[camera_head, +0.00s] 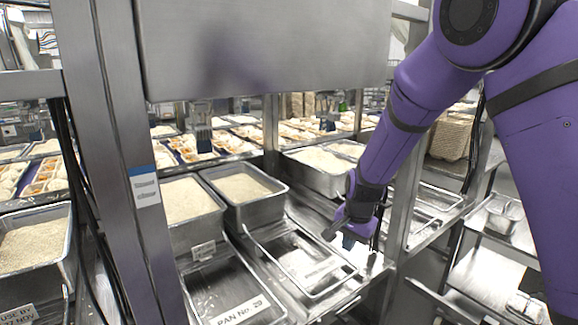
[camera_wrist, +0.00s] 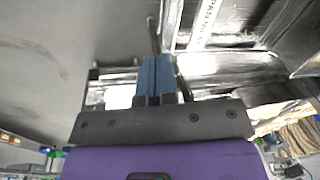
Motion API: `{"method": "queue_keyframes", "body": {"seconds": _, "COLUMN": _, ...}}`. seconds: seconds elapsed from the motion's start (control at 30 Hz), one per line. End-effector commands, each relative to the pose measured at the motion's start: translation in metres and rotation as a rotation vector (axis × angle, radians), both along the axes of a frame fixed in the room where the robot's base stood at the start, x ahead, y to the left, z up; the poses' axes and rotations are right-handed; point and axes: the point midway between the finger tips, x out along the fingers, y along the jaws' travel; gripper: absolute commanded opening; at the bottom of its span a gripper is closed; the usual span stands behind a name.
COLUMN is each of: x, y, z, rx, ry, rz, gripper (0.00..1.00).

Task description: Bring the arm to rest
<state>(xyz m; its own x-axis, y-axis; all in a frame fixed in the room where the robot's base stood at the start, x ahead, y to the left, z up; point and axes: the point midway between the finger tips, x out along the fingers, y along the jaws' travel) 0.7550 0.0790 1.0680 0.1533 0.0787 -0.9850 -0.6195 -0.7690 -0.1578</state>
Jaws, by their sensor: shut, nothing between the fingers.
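My gripper (camera_head: 345,240) hangs at the end of my purple arm, near the front right corner of an empty wire-rimmed tray frame in the head view. In the wrist view my gripper (camera_wrist: 157,62) shows its blue fingers pressed together with nothing between them. The arm reaches in from the upper right and bends downward. Whether the fingertips touch any surface cannot be told.
A steel post (camera_head: 120,160) and an overhead steel panel (camera_head: 265,45) stand close to the left and above. Deep pans of rice (camera_head: 243,187) sit behind the gripper. Another post (camera_head: 401,215) is just right of it. Trays of portioned food fill the background.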

Motion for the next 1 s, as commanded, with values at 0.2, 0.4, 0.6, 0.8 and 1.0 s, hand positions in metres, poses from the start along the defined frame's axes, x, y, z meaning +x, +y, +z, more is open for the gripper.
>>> {"method": "queue_keyframes", "body": {"seconds": 0.2, "x": -0.032, "y": -0.029, "z": 0.075, "rx": 0.031, "ry": -0.049, "rz": 0.099, "gripper": 0.0}}
{"method": "queue_keyframes", "body": {"seconds": 0.4, "x": -0.072, "y": -0.055, "z": 0.132, "rx": 0.035, "ry": -0.101, "rz": 0.199, "gripper": 0.0}}
{"method": "queue_keyframes", "body": {"seconds": 0.6, "x": -0.118, "y": -0.08, "z": 0.178, "rx": 0.015, "ry": -0.158, "rz": 0.299, "gripper": 0.0}}
{"method": "queue_keyframes", "body": {"seconds": 0.8, "x": -0.17, "y": -0.103, "z": 0.213, "rx": -0.029, "ry": -0.214, "rz": 0.396, "gripper": 0.0}}
{"method": "queue_keyframes", "body": {"seconds": 1.0, "x": -0.225, "y": -0.122, "z": 0.237, "rx": -0.097, "ry": -0.265, "rz": 0.488, "gripper": 0.0}}
